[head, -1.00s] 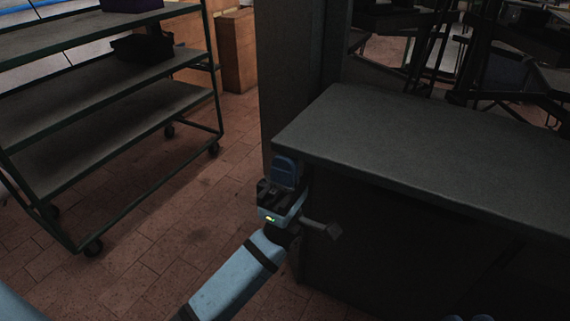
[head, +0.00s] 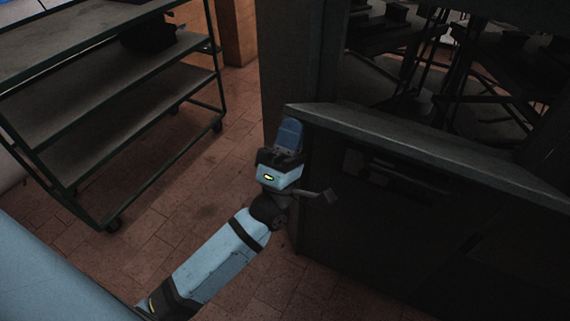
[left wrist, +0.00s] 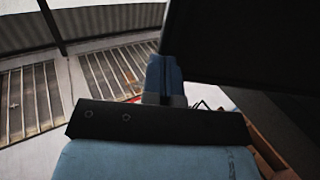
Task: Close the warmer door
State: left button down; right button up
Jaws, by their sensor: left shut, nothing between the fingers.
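A dark cabinet-like unit (head: 400,235) with a grey top (head: 420,145) fills the right of the head view. I take it for the warmer, but its face is so dark that I cannot pick out the door or its angle. My left gripper (head: 290,128) is shut and empty, with its blue fingers pointing up at the unit's left front corner. In the left wrist view its fingers (left wrist: 163,80) are close beside a dark flat panel (left wrist: 250,45); I cannot tell if they touch. My right gripper is out of view.
A green-framed shelf cart (head: 100,120) on casters stands at the left, with a dark bin (head: 150,35) on it. A dark upright post (head: 290,60) rises behind my left gripper. Tiled floor (head: 190,190) lies clear between cart and unit.

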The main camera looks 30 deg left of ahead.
pick_arm(q)
jog(key=w+r+g+p, duration=0.1)
jog(key=r+p, duration=0.2)
jog(key=w+r+g+p, duration=0.1)
jog(key=w+r+p, duration=0.1)
jog(key=r+p, duration=0.1)
jog(key=w+r+g+p, duration=0.1)
jog(key=r+p, duration=0.1)
jog(key=p, duration=0.2)
jog(key=shift+w+r, duration=0.4)
jog(key=w+r+p, duration=0.1)
jog(key=w+r, duration=0.1)
jog(key=w, duration=0.4)
jog(key=w+r+g+p, duration=0.1)
jog(key=w+r, duration=0.2)
jog(key=w, duration=0.2)
jog(key=w+r+p, duration=0.1)
jog(key=w+r, duration=0.1)
jog(key=w, duration=0.4)
jog(key=shift+w+r, duration=0.25)
jog(key=shift+w, duration=0.1)
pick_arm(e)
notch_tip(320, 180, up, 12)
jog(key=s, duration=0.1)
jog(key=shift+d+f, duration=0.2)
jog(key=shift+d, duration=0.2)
